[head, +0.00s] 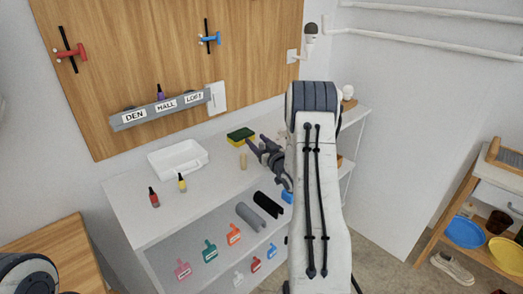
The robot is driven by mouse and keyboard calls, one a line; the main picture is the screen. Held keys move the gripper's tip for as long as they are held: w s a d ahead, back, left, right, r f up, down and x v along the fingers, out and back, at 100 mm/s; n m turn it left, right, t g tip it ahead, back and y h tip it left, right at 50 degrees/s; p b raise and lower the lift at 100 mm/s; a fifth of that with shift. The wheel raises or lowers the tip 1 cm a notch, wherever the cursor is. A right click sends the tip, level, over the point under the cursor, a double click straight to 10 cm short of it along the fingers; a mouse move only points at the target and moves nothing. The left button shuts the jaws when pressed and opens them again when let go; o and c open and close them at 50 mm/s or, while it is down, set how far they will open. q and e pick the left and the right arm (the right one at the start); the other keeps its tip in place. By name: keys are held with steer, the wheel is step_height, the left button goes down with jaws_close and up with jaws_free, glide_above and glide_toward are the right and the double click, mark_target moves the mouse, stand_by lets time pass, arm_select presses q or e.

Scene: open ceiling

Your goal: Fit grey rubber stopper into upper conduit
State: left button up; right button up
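The upper conduit (430,11) is a white pipe along the right wall near the ceiling; its left end is near the picture's top edge. A second white conduit (430,44) runs below it. I cannot make out a grey rubber stopper. My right gripper (256,145) is over the white counter, near a yellow-green sponge (240,134) and a small tan cylinder (243,161). Its dark fingers look apart, with nothing clearly between them. It is well below and left of the conduits. Only part of my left arm shows at the lower left; its gripper is out of view.
The white counter (130,205) holds a white tray (177,158) and small bottles. Rolls and coloured tags are on its front. A wooden panel (150,50) with a labelled rack stands behind. A wooden shelf with bowls (465,232) is at right. Floor between is clear.

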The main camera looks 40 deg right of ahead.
jaws_close()
